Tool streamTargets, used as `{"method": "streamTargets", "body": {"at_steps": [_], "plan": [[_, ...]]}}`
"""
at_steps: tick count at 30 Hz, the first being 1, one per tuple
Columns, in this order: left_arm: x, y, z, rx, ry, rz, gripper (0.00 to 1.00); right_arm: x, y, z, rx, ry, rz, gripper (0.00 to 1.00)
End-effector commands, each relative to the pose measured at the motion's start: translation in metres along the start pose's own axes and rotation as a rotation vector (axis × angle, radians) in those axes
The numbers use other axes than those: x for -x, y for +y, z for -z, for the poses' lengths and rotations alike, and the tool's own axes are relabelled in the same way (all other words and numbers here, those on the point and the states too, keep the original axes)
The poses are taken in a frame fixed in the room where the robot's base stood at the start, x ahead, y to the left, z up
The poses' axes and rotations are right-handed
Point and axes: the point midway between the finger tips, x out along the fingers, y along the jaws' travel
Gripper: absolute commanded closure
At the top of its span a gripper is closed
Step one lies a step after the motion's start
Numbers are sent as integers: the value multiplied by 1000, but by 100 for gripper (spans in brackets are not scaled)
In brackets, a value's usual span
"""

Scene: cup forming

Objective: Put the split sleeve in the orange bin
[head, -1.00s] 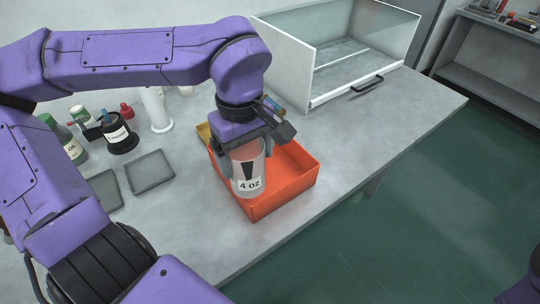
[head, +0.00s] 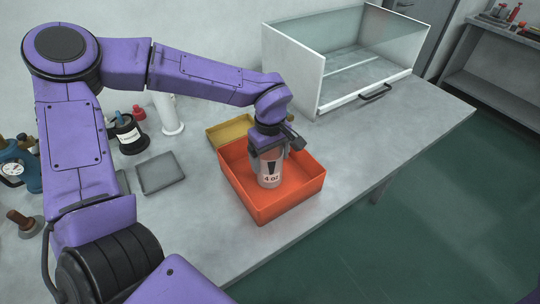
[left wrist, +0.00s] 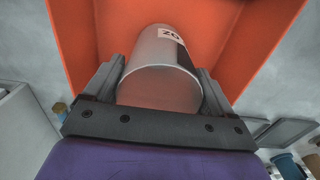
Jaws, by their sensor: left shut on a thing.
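The split sleeve (head: 270,177) is a grey cup-like cylinder with a dark wedge mark and a 4 oz label. It is upright within the orange bin (head: 290,200), below the rim line in the head view; whether its base touches the bin floor I cannot tell. My left gripper (head: 269,157) is shut on its upper part, one finger on each side. In the left wrist view the sleeve (left wrist: 160,75) sits between the fingers, with orange bin walls (left wrist: 75,35) around it. My right gripper is not in view.
A yellow tray (head: 229,133) sits behind the bin. A clear-fronted cabinet (head: 340,60) stands at the back right. The table right of the bin is clear.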

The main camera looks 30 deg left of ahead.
Motion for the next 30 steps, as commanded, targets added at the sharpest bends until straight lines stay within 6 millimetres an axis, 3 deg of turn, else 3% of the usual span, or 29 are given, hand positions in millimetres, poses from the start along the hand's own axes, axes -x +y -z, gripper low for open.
{"method": "streamTargets", "body": {"at_steps": [5,6,7,17,30], "plan": [[-3,0,0,-1,0,0,45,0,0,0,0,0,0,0],[-3,0,0,-1,0,0,9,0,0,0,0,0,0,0],[-3,0,0,-1,0,0,0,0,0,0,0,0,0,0],[6,0,0,0,0,-2,0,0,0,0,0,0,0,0],[106,1,0,0,2,-3,0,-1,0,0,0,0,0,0]]}}
